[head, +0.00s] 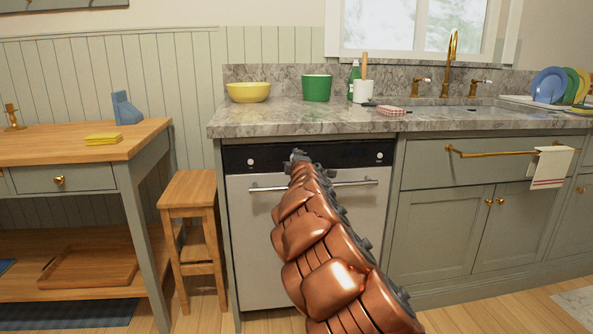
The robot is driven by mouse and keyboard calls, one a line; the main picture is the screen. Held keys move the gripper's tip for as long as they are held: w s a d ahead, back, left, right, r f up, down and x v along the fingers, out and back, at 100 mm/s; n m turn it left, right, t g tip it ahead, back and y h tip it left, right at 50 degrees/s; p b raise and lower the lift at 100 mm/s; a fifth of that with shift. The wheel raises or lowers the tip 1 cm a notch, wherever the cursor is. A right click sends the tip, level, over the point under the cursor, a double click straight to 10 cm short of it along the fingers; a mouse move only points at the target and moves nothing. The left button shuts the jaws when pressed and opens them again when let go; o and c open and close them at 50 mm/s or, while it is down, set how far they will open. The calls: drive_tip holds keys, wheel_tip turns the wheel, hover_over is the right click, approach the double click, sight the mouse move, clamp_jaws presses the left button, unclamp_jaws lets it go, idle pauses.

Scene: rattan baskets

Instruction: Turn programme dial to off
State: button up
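A dishwasher (257,219) with a pale front stands under the stone counter. Its black control panel (225,160) runs along the top. A small white round knob or marking (250,162) shows at the panel's left, and another (379,157) at its right. I cannot tell which is the programme dial or read a setting. My copper arm reaches up from the bottom right. My gripper (298,155) is small and dark in front of the panel's middle-left, between the two round marks. Its fingers are too small to read, and contact with the panel cannot be told. The arm hides part of the door.
A steel bar handle (268,188) crosses the dishwasher door. A wooden stool (188,204) stands close at its left, beside a wooden table (130,142). The counter edge (300,129) overhangs the panel. Cabinets (440,230) with a gold rail (500,154) are at the right.

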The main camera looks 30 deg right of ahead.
drive_tip(key=shift+f+n+b, duration=0.1)
drive_tip(key=shift+n+b, duration=1.1)
drive_tip(key=shift+n, duration=0.4)
drive_tip(key=o, duration=1.1)
drive_tip(key=shift+o, duration=0.2)
drive_tip(key=shift+a, duration=0.1)
drive_tip(key=v, duration=1.2)
